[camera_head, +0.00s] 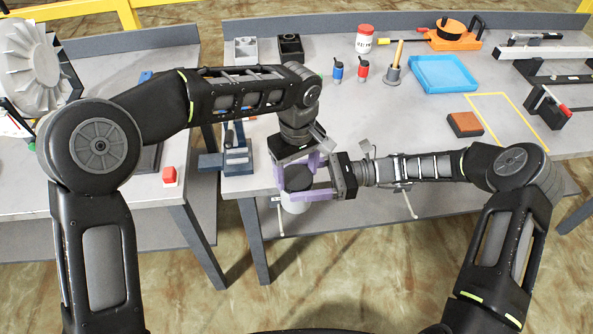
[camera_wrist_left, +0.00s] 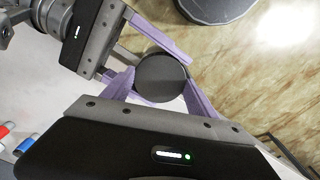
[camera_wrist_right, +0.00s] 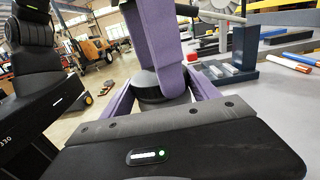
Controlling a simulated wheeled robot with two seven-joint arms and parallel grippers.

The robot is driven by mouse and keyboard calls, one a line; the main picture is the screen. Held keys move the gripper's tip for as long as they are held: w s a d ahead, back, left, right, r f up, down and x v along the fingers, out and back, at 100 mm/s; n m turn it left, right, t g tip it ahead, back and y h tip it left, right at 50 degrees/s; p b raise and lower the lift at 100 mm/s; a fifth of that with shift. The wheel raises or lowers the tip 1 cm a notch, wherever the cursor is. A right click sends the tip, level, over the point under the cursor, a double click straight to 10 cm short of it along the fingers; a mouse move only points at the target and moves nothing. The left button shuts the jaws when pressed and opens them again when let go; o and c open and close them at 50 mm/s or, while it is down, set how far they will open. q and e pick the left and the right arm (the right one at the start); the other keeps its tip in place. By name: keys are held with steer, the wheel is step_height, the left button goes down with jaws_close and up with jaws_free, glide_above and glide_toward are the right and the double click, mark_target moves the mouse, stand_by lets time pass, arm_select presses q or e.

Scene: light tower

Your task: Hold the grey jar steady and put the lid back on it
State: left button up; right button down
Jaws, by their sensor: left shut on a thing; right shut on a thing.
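The grey jar (camera_head: 294,206) shows as a pale cylinder just in front of the table's front edge, mostly hidden by purple fingers. The dark round lid (camera_head: 298,178) is at its top, and I cannot tell whether it is seated. My left gripper (camera_head: 297,174) points down from above, shut on the lid, which also shows between its fingers in the left wrist view (camera_wrist_left: 162,77). My right gripper (camera_head: 306,194) reaches in from the right, shut on the jar below the lid. In the right wrist view a left finger partly covers the dark lid (camera_wrist_right: 150,80).
The grey table (camera_head: 400,120) lies behind the grippers. A blue-grey fixture (camera_head: 236,155) stands close left of them. A blue tray (camera_head: 443,74), a brown block (camera_head: 465,124) and small red and blue bottles (camera_head: 363,69) are farther back. The table's middle is mostly clear.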

arm_select(q)
steer(key=shift+c, duration=1.3)
steer(key=m, duration=1)
steer(key=o, duration=1.5)
steer(key=shift+o, duration=0.2)
